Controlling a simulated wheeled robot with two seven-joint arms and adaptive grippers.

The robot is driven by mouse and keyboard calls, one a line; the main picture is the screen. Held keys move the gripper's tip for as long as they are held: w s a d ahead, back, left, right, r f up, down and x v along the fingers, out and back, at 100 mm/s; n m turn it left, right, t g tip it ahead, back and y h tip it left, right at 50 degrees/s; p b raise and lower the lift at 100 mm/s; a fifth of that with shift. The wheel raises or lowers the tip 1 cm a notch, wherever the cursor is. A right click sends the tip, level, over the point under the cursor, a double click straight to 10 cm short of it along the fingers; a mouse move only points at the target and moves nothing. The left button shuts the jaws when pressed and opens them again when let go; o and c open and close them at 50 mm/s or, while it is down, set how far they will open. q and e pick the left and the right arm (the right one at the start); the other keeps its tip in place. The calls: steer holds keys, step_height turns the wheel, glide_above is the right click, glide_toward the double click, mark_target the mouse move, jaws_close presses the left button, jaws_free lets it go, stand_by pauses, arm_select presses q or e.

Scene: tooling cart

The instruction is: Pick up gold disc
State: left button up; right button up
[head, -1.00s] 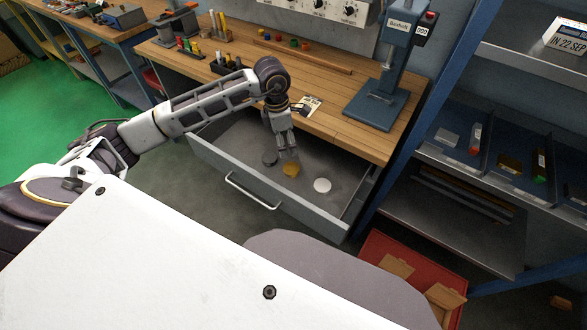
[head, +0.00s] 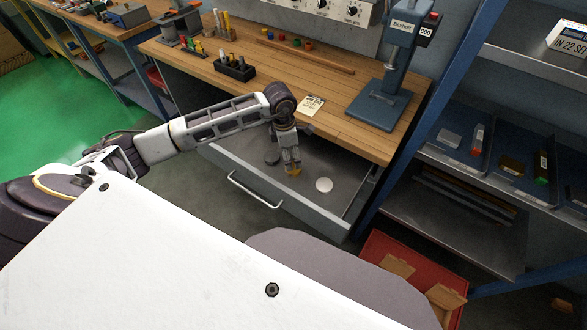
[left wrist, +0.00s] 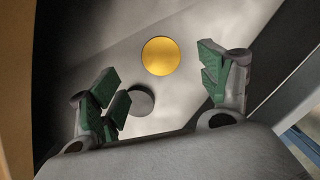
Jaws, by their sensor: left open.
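The gold disc (left wrist: 161,56) lies flat on the drawer floor, between and beyond the open fingers in the left wrist view. In the head view the gold disc (head: 294,170) is mostly hidden by my left gripper (head: 291,166), which points down over it inside the open drawer (head: 240,170). In the left wrist view my left gripper (left wrist: 160,90) has its green-padded fingers spread wide with nothing between them. A dark grey disc (head: 272,157) lies left of the gold one, and a pale silver disc (head: 324,184) lies right of it. My right gripper is not in view.
The drawer's front wall and handle (head: 253,190) are on the near side. The wooden bench top (head: 330,118) overhangs the drawer's back, with a paper tag (head: 311,105) and a blue press (head: 385,95) on it. A red box (head: 405,265) stands at lower right.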

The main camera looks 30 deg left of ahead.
mark_target(294, 167)
arm_select(q)
steer(key=shift+f, duration=0.75)
steer(key=shift+w+d+f+p, duration=0.1)
steer(key=shift+d+f+p, duration=0.1)
steer(key=shift+f, duration=1.1)
steer(key=shift+w+d+f+p, duration=0.1)
steer(key=shift+d+f+p, duration=0.05)
steer(key=shift+f, duration=1.15)
steer(key=c, duration=1.5)
steer(key=shift+r, duration=0.15)
step_height(294, 167, up, 10)
steer(key=shift+b, duration=0.3)
